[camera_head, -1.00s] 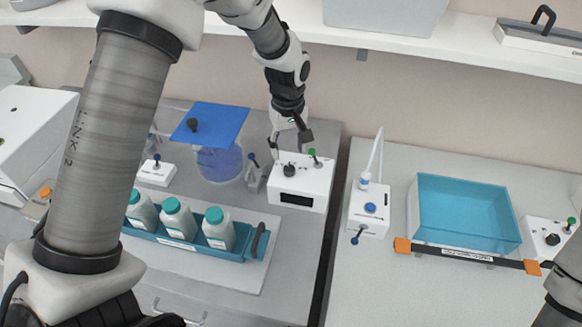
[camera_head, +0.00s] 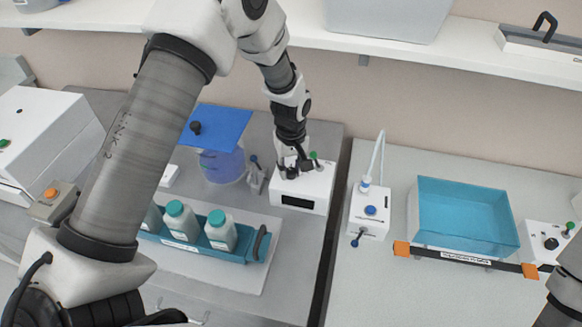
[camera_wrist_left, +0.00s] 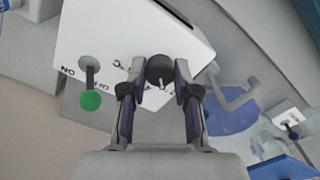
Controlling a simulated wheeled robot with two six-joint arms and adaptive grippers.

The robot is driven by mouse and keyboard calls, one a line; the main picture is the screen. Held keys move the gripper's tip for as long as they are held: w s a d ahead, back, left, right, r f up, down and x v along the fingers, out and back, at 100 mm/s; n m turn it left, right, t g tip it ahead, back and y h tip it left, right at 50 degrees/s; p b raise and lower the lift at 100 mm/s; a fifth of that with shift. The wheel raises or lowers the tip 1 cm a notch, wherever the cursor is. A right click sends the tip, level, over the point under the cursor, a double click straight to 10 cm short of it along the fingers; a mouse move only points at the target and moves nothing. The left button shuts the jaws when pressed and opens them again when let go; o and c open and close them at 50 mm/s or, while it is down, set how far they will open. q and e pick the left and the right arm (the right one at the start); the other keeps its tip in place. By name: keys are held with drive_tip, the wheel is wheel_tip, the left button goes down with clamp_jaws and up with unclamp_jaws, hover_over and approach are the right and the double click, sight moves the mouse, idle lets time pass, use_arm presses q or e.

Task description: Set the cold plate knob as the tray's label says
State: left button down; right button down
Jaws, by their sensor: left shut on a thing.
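The cold plate is a white box (camera_head: 318,190) with a dark display on its front, standing left of the bench gap. Its black knob (camera_wrist_left: 160,70) sits between the fingers of my left gripper (camera_wrist_left: 160,92) in the left wrist view, with a pale pointer mark showing. My left gripper (camera_head: 296,168) is shut on the knob from above. A green-tipped lever (camera_wrist_left: 90,98) stands beside the knob, near an "ON" mark. The teal tray (camera_head: 190,245) holds several white bottles with teal caps and has a label (camera_head: 180,246) on its front, too small to read. My right gripper is out of view.
A blue-lidded clear vessel (camera_head: 222,165) stands left of the box. To the right are a small white device with a blue button (camera_head: 370,211), a teal basin (camera_head: 463,215) and another knob box (camera_head: 551,240). A shelf (camera_head: 440,45) runs above. The right bench front is clear.

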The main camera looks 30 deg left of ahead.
sight(291, 171)
use_arm(q)
drive_tip(key=shift+m, duration=0.5)
drive_tip(key=m, duration=0.3)
drive_tip(key=shift+r, duration=0.1)
drive_tip(key=shift+m+p, duration=0.4)
drive_tip(key=shift+m, duration=2)
drive_tip(key=shift+w, duration=0.1)
drive_tip(key=c, duration=0.9)
unclamp_jaws()
drive_tip(key=shift+o, duration=0.2)
wheel_tip(291, 171, up, 12)
